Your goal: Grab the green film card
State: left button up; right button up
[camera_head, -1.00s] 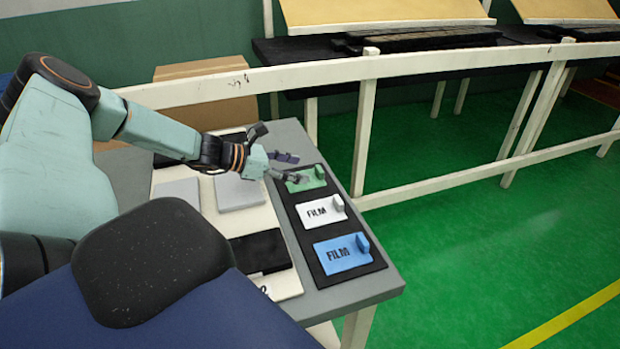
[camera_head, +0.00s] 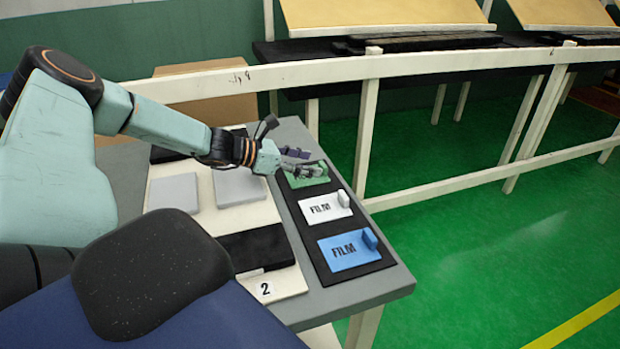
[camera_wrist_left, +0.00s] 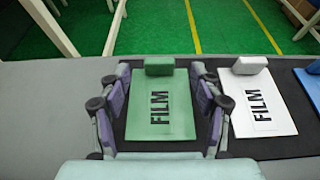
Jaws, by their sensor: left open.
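The green film card (camera_head: 307,178) lies at the far end of a black tray (camera_head: 289,200), beyond a white and a blue card. The wrist view shows the green card (camera_wrist_left: 160,105) flat, with FILM lettering and a raised green block at its far edge. My left gripper (camera_head: 308,164) is open over it. In the wrist view the left gripper's purple-padded fingers (camera_wrist_left: 160,90) stand on either side of the card. I cannot tell whether they touch it. In the head view the gripper partly hides the card. My right gripper is not in view.
The white film card (camera_head: 325,207) and blue film card (camera_head: 348,249) lie in the same tray on the grey table (camera_head: 370,293). Grey blocks (camera_head: 240,187) lie on a white board to the left. A white railing (camera_head: 430,62) runs behind the table.

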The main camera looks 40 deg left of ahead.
aim_at(320, 166)
pick_arm(q)
jog(key=b+x, duration=0.2)
jog(key=x, duration=0.1)
jog(key=shift+f, duration=0.45)
jog(key=shift+w+d+f+b, duration=0.1)
jog(key=shift+w+b, duration=0.2)
jog(key=shift+b, duration=0.15)
jog(key=shift+w+d+b, duration=0.2)
jog(key=shift+b, duration=0.2)
jog(key=shift+w, duration=0.35)
jog(key=shift+s, duration=0.2)
jog(key=c, duration=0.4)
jog(key=shift+w, duration=0.1)
jog(key=c, duration=0.5)
jog(key=shift+c, duration=0.8)
